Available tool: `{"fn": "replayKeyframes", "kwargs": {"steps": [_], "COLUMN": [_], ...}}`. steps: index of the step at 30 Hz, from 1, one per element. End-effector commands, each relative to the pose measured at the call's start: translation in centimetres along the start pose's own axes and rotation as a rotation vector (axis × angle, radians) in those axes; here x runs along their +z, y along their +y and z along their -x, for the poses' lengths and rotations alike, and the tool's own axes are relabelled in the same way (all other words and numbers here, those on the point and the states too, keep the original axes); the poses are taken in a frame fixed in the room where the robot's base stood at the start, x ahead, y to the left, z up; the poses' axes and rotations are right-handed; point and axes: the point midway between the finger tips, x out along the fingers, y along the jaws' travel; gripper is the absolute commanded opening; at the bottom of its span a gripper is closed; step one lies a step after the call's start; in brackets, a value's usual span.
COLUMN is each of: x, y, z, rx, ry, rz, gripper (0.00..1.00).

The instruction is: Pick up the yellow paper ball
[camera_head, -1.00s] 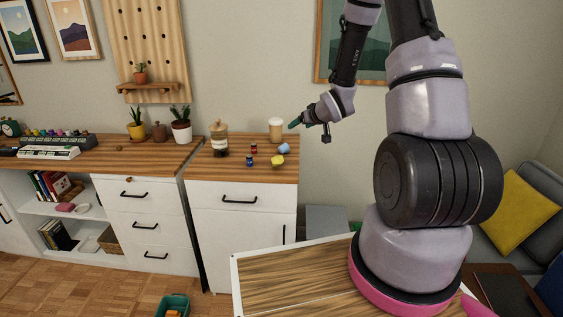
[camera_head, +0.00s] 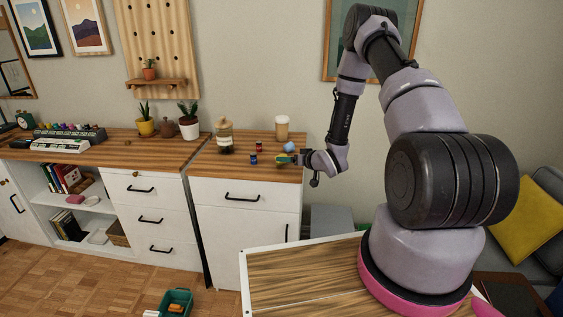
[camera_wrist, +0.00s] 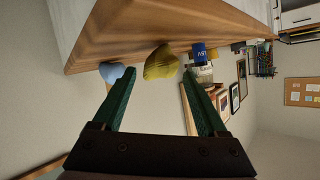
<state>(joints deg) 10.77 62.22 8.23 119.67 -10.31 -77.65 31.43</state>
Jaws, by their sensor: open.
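The yellow paper ball (camera_wrist: 160,62) sits near the desk's edge in the wrist view, just beyond and between my fingertips. My gripper (camera_wrist: 160,73) has two green fingers spread apart with nothing held between them. In the head view my gripper (camera_head: 285,159) is at the right end of the wooden top, over the ball's place, and mostly hides the ball. Whether a finger touches the ball cannot be told.
A blue paper ball (camera_wrist: 112,73) lies close to the left finger in the wrist view. A blue can (camera_wrist: 198,52) stands on the other side. A red can (camera_head: 259,145), a cup (camera_head: 282,127) and a jar (camera_head: 224,135) stand on the cabinet top (camera_head: 215,168).

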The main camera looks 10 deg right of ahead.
Motion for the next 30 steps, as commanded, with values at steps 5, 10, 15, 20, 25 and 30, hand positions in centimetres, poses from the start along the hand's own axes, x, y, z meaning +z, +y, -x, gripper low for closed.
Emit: {"fn": "replayKeyframes", "kwargs": {"steps": [5, 10, 15, 20, 25, 30], "x": [0.3, 0.3, 0.2, 0.2, 0.2, 0.2], "y": [-0.2, -0.1, -0.1, 0.0, 0.0, 0.0], "z": [-2.4, -4.6, -5.2, -5.1, -5.1, -5.1], "rx": [-0.003, -0.001, 0.000, 0.000, 0.000, 0.000], "ry": [-0.001, -0.001, 0.000, 0.000, -0.001, 0.000], "rz": [0.002, 0.001, 0.001, 0.000, 0.000, 0.000], "gripper": [0.75, 0.75, 0.75, 0.64, 0.08, 0.08]}}
